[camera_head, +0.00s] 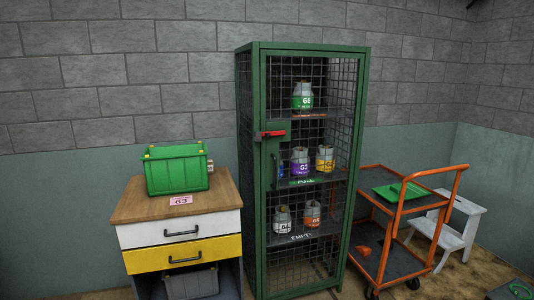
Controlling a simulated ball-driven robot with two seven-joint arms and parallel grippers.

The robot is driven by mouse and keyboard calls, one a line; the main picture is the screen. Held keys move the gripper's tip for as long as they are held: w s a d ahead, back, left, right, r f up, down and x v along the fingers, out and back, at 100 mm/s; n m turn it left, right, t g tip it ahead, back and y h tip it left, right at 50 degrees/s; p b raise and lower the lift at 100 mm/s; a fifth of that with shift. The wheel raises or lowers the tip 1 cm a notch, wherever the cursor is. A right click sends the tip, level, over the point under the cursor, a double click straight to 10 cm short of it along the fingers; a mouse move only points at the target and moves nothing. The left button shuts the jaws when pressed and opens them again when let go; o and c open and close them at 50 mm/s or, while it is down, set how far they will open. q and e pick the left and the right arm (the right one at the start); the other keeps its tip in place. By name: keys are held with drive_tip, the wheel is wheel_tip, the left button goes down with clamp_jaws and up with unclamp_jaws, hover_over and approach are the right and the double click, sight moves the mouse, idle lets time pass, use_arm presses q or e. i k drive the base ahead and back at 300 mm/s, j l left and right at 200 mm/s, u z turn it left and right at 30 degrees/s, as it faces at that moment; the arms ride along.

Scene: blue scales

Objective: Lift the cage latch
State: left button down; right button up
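A tall green mesh cage (257,200) stands in the middle of the head view, its mesh door shut. A red latch (273,133) lies about level across the left side of the door front, at mid-upper height. A dark vertical handle (276,168) sits below it. Inside, several labelled cylinders stand on shelves: a green one (302,97) on top, a purple one (299,162) and a yellow one (325,159) in the middle, and a grey one (282,220) and an orange-marked one (312,214) lower down. Neither of my grippers is in view.
A wooden-topped cabinet (127,208) with a green crate (177,171) and a pink tag (181,200) stands left of the cage. An orange cart (398,216) holding a green tray (385,190) stands close on the right. A white step stool (456,237) is behind it.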

sight(268, 135)
drive_tip(key=i+j+z, duration=0.1)
drive_tip(key=i+z, duration=0.15)
drive_tip(key=i, duration=0.25)
drive_tip(key=i+j+z, duration=0.15)
drive_tip(key=i+z, duration=0.15)
drive_tip(key=i, duration=0.2)
drive_tip(key=i+j+z, duration=0.25)
drive_tip(key=i, duration=0.2)
drive_tip(key=i+j+z, duration=0.3)
drive_tip(key=i+j, duration=0.1)
drive_tip(key=i, duration=0.05)
